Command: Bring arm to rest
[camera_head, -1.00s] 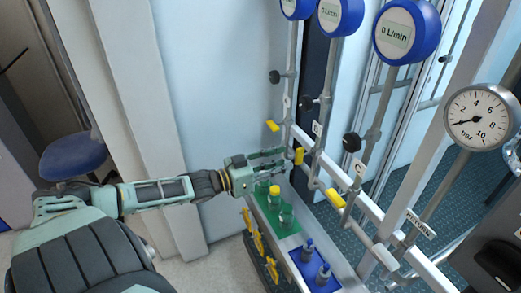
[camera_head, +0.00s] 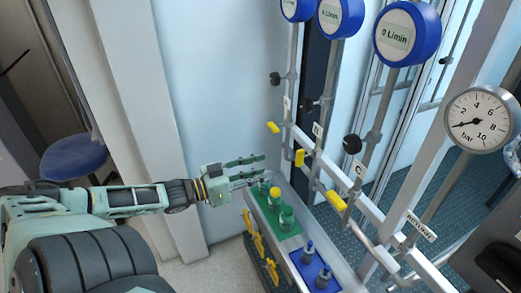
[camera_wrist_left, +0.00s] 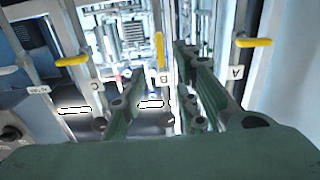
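My left gripper (camera_head: 250,168) is at the far left end of the shelf in the head view, above and left of the green-matted glassware. Its two green fingers are apart with nothing between them. In the left wrist view the fingers (camera_wrist_left: 165,95) also stand apart and empty, facing the pipes and the yellow valve handles. The left arm comes in from the left, stretched toward the shelf. My right gripper is not in view.
A shelf carries a green mat (camera_head: 264,217) with green-tinted vessels and a blue mat (camera_head: 307,265) with small bottles. Yellow valve handles (camera_head: 335,200) stick out from the pipes behind it. A pressure gauge (camera_head: 479,120) is at right. A blue stool (camera_head: 73,157) stands at left.

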